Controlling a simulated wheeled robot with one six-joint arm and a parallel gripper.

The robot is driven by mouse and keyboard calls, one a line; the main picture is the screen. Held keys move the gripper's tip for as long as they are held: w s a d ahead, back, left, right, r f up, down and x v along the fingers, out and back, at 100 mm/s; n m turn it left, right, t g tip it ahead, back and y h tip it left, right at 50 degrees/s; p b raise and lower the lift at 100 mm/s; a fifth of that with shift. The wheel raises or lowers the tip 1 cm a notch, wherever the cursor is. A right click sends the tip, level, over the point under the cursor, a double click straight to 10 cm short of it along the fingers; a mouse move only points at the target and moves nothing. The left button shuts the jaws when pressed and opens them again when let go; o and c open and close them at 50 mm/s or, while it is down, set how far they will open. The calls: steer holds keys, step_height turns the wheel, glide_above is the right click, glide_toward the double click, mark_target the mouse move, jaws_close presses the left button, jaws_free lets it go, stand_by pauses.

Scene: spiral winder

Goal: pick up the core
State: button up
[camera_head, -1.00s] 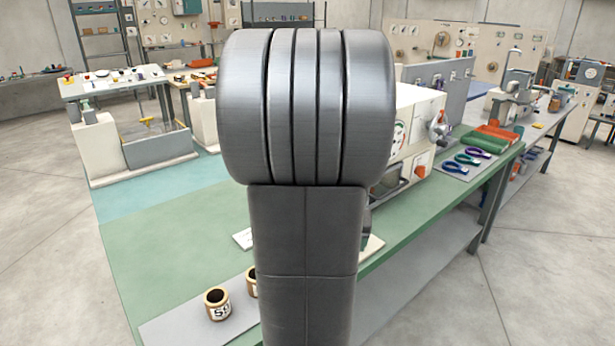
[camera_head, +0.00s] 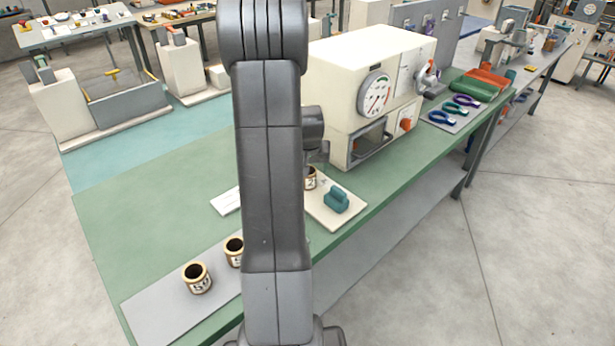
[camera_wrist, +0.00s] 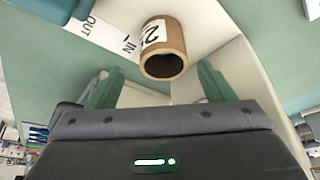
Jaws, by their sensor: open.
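A tan, hollow core (camera_wrist: 163,50) with a white label bearing a "2" is in the upper middle of the wrist view, its dark open end showing. In the head view the core (camera_head: 311,179) stands on a cream board (camera_head: 322,216), partly hidden behind my arm. My gripper (camera_wrist: 157,70) is open, its two green fingers apart and empty. The core appears ahead of the fingertips, roughly in line with the gap between them. I cannot tell the exact distance.
Two more labelled cores (camera_head: 197,278) stand on a grey strip (camera_head: 160,308) at the bench's near left. A teal block (camera_head: 336,201) sits on the cream board. A cream machine with a dial (camera_head: 377,93) rises just behind. Green bench top is free at left.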

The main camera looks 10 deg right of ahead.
steer(key=shift+a+p+x, duration=0.1)
steer(key=shift+p+x, duration=0.35)
steer(key=shift+x, duration=1)
steer(key=shift+a+p+x, duration=0.15)
steer(key=shift+p+x, duration=0.25)
steer(key=shift+x, duration=1)
steer(key=shift+s, duration=0.1)
steer(key=c, duration=1)
steer(key=shift+c, duration=0.2)
